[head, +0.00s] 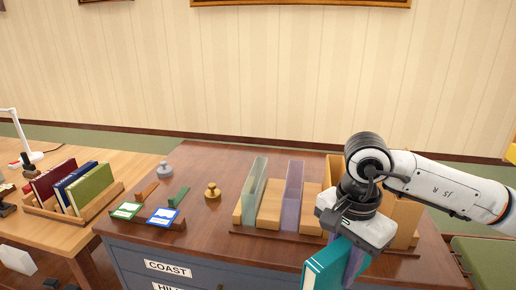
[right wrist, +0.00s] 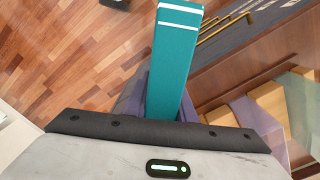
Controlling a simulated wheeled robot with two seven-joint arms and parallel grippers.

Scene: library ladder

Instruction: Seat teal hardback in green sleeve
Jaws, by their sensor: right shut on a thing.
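The teal hardback (head: 328,264) is held by my right gripper (head: 352,256) at the front right of the cabinet, hanging down past the front edge. In the right wrist view the teal book (right wrist: 175,60) sticks out from between the fingers, with white bands near its far end. The pale green sleeve (head: 250,192) stands upright and looks empty in a wooden rack, to the left of the gripper. My left gripper is not in view.
A purple sleeve (head: 292,196) and an orange sleeve (head: 334,170) stand in the same rack (head: 270,208), with wooden blocks between. Books (head: 90,187) stand on a side desk.

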